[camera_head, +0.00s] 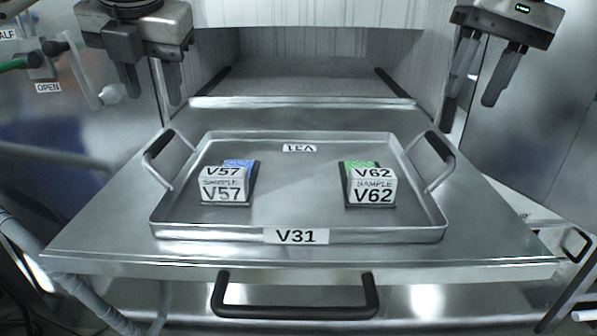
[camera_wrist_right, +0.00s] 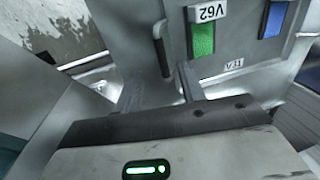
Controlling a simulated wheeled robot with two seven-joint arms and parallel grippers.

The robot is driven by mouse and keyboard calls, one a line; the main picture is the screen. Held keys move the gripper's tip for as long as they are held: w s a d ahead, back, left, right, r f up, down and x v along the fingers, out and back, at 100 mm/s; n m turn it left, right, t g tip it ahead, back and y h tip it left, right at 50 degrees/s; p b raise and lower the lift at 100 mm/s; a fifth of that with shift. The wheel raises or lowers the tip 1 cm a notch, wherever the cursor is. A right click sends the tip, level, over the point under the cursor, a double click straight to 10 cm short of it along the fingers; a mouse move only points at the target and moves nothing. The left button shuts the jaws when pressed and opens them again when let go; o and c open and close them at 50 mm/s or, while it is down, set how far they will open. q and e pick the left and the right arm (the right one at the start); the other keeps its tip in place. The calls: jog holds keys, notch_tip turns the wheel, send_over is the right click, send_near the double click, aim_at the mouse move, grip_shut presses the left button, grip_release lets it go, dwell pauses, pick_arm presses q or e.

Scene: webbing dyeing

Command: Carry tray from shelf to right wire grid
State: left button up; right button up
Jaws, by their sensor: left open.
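The metal tray (camera_head: 300,215), labelled V31, lies flat on a pulled-out metal shelf (camera_head: 130,245). It has a left handle (camera_head: 160,150) and a right handle (camera_head: 438,148) with black grips. It carries a V57 block with blue webbing (camera_head: 238,166) and a V62 block with green webbing (camera_head: 361,170). My left gripper (camera_head: 152,92) is open and empty, above and behind the left handle. My right gripper (camera_head: 477,95) is open and empty, above and beyond the right handle; its fingers stand apart in the right wrist view (camera_wrist_right: 158,85). No wire grid can be identified.
A dark chamber opening (camera_head: 305,75) lies behind the shelf. The shelf has a black front pull handle (camera_head: 295,312). At left stand a metal panel with an OPEN label (camera_head: 48,87) and pipes. A metal panel (camera_head: 545,120) stands at right.

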aim_at(163, 134)
pick_arm(q)
jog(key=x, duration=0.8)
jog(key=shift+a+f, duration=0.1)
jog(key=shift+f, duration=0.15)
pick_arm(e)
jog(key=f, duration=0.2)
jog(key=a+f, duration=0.1)
jog(key=f, duration=0.5)
jog(key=shift+s+a+f, duration=0.1)
jog(key=shift+a+f, duration=0.05)
jog(key=shift+a, duration=0.2)
pick_arm(q)
jog(key=shift+c, duration=0.3)
pick_arm(e)
jog(key=shift+c, duration=0.3)
pick_arm(q)
grip_shut()
pick_arm(e)
grip_shut()
pick_arm(q)
jog(key=shift+a+r, duration=0.1)
jog(key=shift+r, duration=0.05)
pick_arm(e)
jog(key=shift+d, duration=0.1)
